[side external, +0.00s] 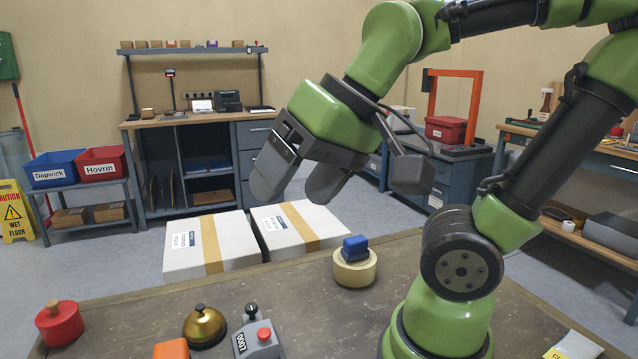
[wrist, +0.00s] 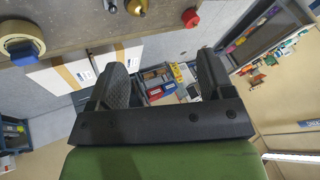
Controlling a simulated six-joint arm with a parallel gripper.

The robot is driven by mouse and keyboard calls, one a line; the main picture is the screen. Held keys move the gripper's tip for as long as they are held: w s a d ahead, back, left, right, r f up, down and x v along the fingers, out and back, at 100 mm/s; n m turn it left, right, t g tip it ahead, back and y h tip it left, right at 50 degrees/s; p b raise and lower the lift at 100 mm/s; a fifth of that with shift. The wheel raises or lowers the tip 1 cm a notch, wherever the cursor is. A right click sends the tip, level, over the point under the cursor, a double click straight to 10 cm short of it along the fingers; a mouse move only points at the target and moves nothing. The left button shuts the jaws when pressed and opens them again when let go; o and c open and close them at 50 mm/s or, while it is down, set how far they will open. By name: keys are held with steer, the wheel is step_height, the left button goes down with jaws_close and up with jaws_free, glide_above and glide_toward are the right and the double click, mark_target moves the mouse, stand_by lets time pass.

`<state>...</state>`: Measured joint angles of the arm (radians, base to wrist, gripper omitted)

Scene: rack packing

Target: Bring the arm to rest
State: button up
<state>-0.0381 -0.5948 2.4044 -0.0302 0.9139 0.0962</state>
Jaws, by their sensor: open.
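My gripper (side external: 297,186) is open and empty. It hangs in the air above and behind the far edge of the brown table (side external: 330,310), over the two white boxes in the side external view. Its two grey fingers are spread apart. In the wrist view my gripper (wrist: 158,75) also shows with a wide gap between its fingers, and nothing is between them.
Two white boxes (side external: 183,262) with tan tape stand beyond the table. On the table are a tape roll (side external: 355,272) with a blue block (side external: 355,248) on it, a brass bell (side external: 204,326), a red knobbed weight (side external: 59,324) and a grey button box (side external: 256,343).

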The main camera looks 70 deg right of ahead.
steer(key=shift+s+d+f+n+t, duration=0.15)
steer(key=shift+s+t, duration=0.1)
steer(key=shift+s, duration=0.3)
steer(key=shift+s+d+n+t, duration=0.15)
steer(key=shift+s+t, duration=0.1)
steer(key=shift+s, duration=0.3)
steer(key=shift+a, duration=0.1)
